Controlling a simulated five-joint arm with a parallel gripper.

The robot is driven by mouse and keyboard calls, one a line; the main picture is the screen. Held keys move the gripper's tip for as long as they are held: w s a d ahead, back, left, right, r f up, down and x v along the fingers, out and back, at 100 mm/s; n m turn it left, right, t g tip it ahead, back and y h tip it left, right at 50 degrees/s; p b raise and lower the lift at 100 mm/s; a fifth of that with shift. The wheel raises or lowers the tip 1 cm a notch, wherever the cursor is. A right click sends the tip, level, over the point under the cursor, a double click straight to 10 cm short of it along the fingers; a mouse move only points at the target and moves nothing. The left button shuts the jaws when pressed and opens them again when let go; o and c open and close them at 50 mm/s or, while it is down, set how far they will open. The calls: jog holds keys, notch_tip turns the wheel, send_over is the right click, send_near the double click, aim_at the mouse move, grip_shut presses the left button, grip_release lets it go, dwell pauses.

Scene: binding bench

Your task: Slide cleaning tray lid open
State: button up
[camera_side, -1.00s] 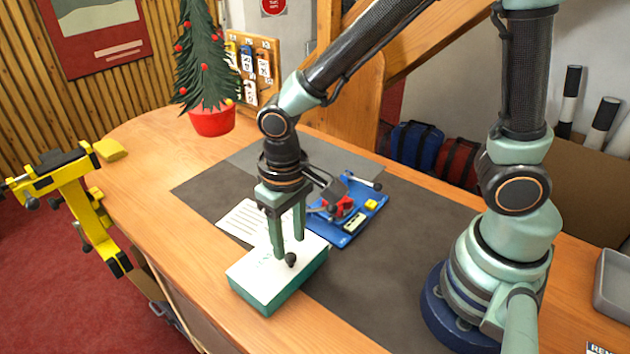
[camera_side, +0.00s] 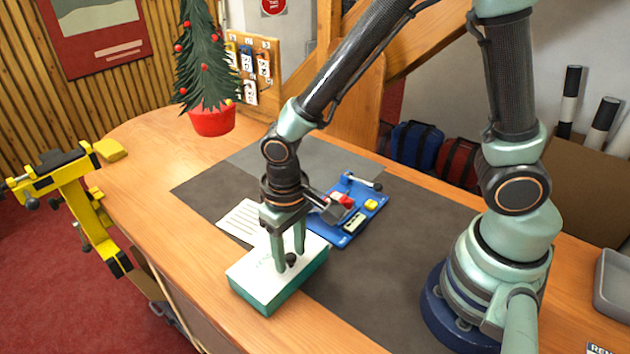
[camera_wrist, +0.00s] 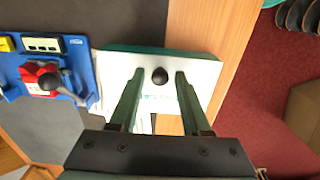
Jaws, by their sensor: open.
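The cleaning tray (camera_side: 282,297) is a teal box near the front edge of the bench. Its white lid (camera_side: 250,272) covers the top and carries a small dark round knob (camera_side: 291,260). The lid (camera_wrist: 206,74) and knob (camera_wrist: 160,76) also show in the wrist view. My gripper (camera_side: 288,258) points down over the lid. Its fingers (camera_wrist: 154,82) are open, one on each side of the knob, with a gap to it on both sides. I cannot tell whether the fingertips touch the lid.
A blue tray (camera_side: 350,232) with a red tool and small yellow parts lies just behind the box. A white sheet (camera_side: 243,222) lies beside it. A yellow clamp stand (camera_side: 85,205) stands left of the bench. The dark mat (camera_side: 400,270) is clear to the right.

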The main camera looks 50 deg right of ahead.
grip_shut()
jog(key=shift+w, duration=4.3)
jog(key=shift+c, duration=0.6)
grip_release()
notch_tip(320, 180, up, 10)
